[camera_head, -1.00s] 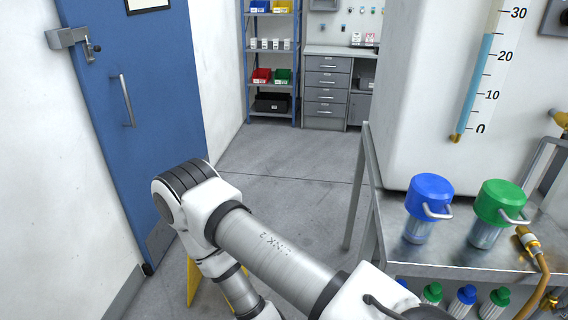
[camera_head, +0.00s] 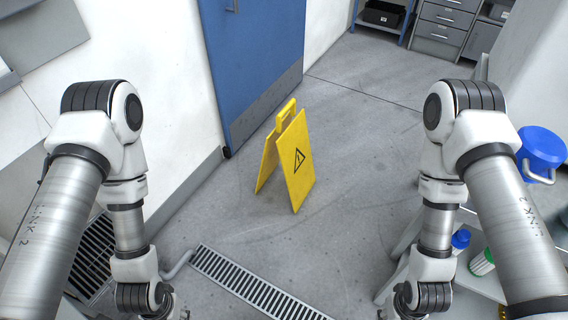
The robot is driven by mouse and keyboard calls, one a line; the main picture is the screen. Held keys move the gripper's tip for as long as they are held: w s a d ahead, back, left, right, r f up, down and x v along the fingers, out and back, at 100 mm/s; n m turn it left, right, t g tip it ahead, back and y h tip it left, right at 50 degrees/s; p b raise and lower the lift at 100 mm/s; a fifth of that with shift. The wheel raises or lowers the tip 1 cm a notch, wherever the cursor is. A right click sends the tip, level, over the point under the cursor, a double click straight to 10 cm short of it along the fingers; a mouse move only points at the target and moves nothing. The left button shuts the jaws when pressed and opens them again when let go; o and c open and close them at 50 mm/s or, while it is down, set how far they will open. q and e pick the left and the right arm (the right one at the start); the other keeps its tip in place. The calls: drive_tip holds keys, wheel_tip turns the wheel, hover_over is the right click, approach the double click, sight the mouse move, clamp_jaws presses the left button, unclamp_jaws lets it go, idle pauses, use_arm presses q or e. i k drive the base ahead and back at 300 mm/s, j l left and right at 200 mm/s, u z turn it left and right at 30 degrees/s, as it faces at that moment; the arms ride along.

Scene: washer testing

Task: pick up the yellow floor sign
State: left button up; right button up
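The yellow floor sign (camera_head: 298,165) stands upright as an A-frame on the grey floor, near the middle of the head view. It has a black warning triangle on its front panel and a handle at the top. My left arm comes in on the left and my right arm on the right, both apart from the sign. Both arms bend downward, and their grippers lie beyond the bottom of the view.
A blue door (camera_head: 255,60) stands behind the sign. A drain grate (camera_head: 255,283) crosses the floor in front of it. A metal table with a blue-capped container (camera_head: 541,148) is on the right. Open floor (camera_head: 365,150) lies right of the sign.

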sight(289, 143)
drive_tip(key=i+z, duration=0.15)
drive_tip(key=i, duration=0.7)
drive_tip(key=i+j+z, duration=0.2)
drive_tip(key=i, duration=0.65)
drive_tip(key=l, duration=0.1)
